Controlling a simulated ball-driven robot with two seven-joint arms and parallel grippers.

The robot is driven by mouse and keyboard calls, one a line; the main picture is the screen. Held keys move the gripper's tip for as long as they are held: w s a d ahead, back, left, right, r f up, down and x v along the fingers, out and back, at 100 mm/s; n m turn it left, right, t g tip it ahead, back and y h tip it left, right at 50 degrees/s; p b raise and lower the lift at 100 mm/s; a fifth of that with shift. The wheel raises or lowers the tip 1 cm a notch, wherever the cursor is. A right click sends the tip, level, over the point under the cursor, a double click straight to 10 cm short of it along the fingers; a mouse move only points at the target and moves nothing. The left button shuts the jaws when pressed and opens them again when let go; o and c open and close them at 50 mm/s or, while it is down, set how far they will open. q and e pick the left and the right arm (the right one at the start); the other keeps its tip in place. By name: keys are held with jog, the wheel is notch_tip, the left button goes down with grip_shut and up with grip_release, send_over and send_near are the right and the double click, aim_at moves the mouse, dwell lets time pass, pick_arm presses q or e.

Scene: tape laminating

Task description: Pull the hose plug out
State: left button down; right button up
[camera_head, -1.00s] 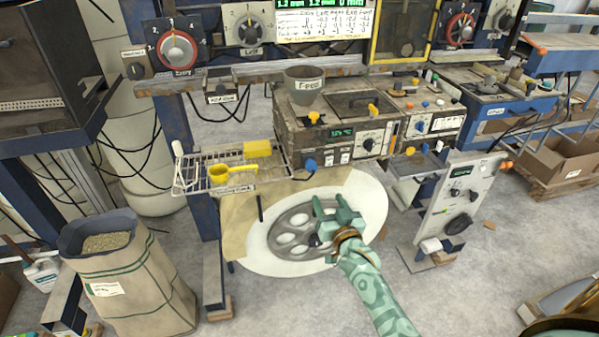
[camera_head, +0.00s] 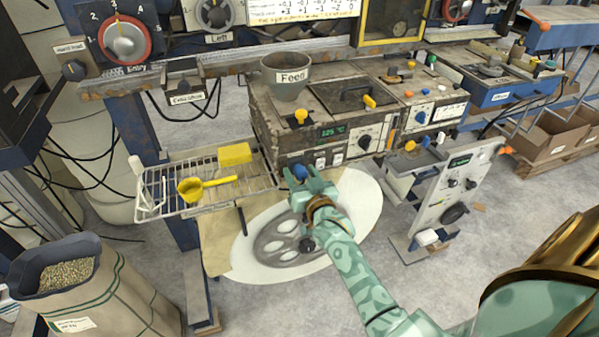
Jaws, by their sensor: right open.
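The blue hose plug (camera_head: 300,171) sits at the lower left of the front of the grey machine (camera_head: 262,135), left of the small white switches. My right gripper (camera_head: 308,183) is right at the plug, with its fingers pointing up toward it. The fingers are open and partly overlap the plug's lower side; I cannot tell whether they touch it. The plug looks seated in the machine front. My left gripper is not in view.
A wire rack (camera_head: 165,207) with a yellow scoop (camera_head: 205,187) and yellow sponge (camera_head: 235,154) is just left of the gripper. The Feed cup (camera_head: 286,78) stands on the machine. A grey control panel (camera_head: 455,190) is at the right. A large reel (camera_head: 345,210) lies behind my arm.

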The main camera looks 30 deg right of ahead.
grip_shut()
jog(key=shift+r+p+v, duration=0.2)
jog(key=shift+p+v, duration=0.9)
jog(key=shift+s+a+f, duration=0.1)
jog(key=shift+f, duration=0.2)
grip_release()
jog(key=shift+s, duration=0.1)
